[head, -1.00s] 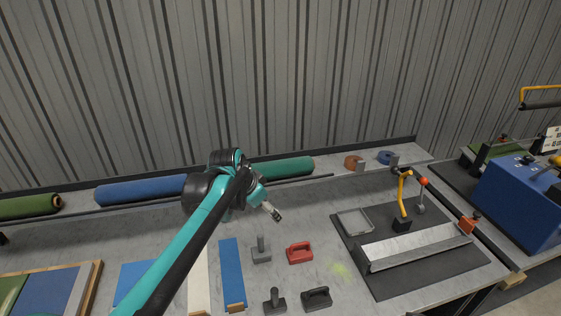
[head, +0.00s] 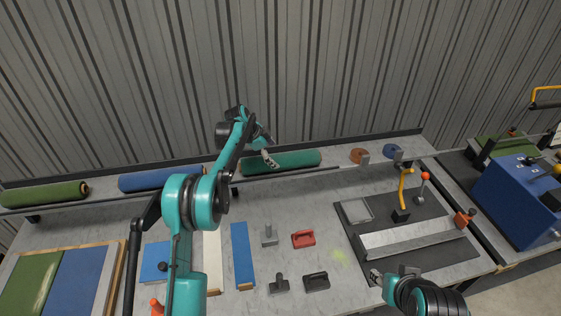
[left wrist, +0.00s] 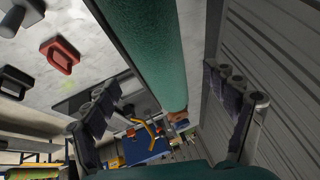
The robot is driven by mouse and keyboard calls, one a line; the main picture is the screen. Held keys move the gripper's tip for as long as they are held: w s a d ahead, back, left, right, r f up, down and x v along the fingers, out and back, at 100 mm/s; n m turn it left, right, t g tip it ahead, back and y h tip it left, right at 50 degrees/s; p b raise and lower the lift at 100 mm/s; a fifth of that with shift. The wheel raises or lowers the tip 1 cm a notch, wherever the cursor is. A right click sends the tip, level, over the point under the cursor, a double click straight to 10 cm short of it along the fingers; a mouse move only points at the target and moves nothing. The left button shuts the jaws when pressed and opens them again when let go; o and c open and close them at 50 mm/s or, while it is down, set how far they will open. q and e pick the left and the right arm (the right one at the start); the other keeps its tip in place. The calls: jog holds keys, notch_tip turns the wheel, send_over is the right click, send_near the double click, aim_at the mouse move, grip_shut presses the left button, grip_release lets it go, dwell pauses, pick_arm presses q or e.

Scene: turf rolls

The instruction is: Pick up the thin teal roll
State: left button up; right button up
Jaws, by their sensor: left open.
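The teal roll (head: 295,160) lies on the shelf along the back of the bench, to the right of the blue roll. My left gripper (head: 268,160) is at its left part in the head view, covering a little of it. In the left wrist view the teal roll (left wrist: 148,45) runs lengthwise between the spread fingers of the left gripper (left wrist: 160,85), which is open and empty. Whether a finger touches the roll is not clear. My right gripper (head: 376,277) is low at the right, by the dark mat's front edge; its fingers are too small to read.
A blue roll (head: 152,179) and a green roll (head: 45,195) lie further left on the shelf. Small orange (head: 358,155) and blue (head: 392,151) rolls stand to the right. A red-handled tool (head: 303,239) and dark tools lie on the bench. The corrugated wall (head: 330,70) is close behind.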

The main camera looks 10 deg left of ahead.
aim_at(277, 157)
pick_arm(q)
jog(key=x, duration=0.5)
jog(key=shift+w+d+f, duration=0.1)
jog(key=shift+w+f, duration=0.05)
jog(key=shift+f, duration=0.05)
jog(key=c, duration=1.6)
